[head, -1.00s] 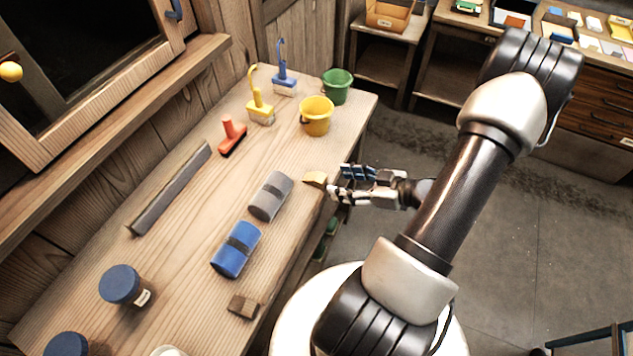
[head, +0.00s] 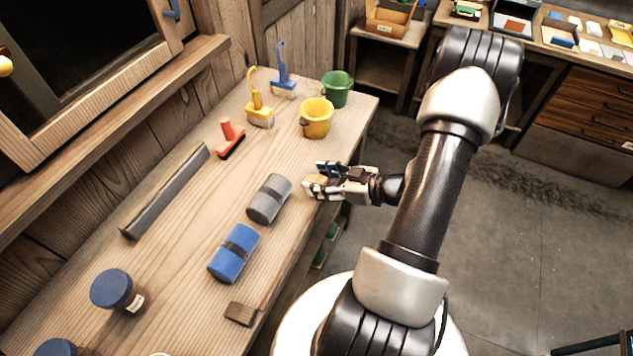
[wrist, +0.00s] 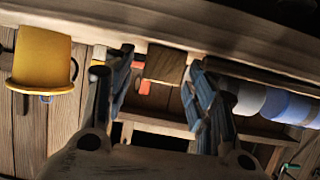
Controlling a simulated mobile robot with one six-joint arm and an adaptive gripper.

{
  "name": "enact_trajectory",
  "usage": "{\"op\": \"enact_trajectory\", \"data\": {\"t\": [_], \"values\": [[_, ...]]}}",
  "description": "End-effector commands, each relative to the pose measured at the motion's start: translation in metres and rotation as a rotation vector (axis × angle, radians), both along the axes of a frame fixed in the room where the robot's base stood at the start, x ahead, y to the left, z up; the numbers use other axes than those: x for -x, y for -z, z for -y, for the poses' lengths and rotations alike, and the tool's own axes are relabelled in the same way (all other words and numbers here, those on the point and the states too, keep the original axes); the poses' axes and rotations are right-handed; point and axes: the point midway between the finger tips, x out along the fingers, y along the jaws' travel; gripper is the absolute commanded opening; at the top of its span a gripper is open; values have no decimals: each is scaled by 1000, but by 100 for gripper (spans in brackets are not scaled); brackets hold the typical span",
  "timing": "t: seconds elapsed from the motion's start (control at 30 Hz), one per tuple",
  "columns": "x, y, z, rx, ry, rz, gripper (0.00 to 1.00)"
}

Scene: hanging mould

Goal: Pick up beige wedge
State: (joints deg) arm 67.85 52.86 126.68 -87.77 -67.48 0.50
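The beige wedge (head: 316,180) lies at the right edge of the workbench, partly hidden by my gripper in the head view. In the wrist view it is a brown, shaded block (wrist: 165,64) between the two fingers. My gripper (head: 322,179) reaches in from the right at the bench edge, with one finger on each side of the wedge. The fingers are apart, and the wrist view (wrist: 160,68) shows a gap on the left of the wedge. The right finger is very close to it; contact there cannot be told.
A grey roll (head: 269,199) lies just left of the wedge, with a blue roll (head: 234,253) nearer. A yellow bucket (head: 316,118) and green bucket (head: 337,89) stand behind. A brown block (head: 241,313) lies at the front edge. The bench (head: 190,225) has bare wood in its middle.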

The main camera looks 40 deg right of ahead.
Motion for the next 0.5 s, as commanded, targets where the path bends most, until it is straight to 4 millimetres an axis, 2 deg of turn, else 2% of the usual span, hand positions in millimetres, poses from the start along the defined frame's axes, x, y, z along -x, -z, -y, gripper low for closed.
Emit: {"op": "enact_trajectory", "data": {"t": [0.07,0.5], "values": [[0,0,0,0,0,0,44],[0,0,0,0,0,0,15]]}}
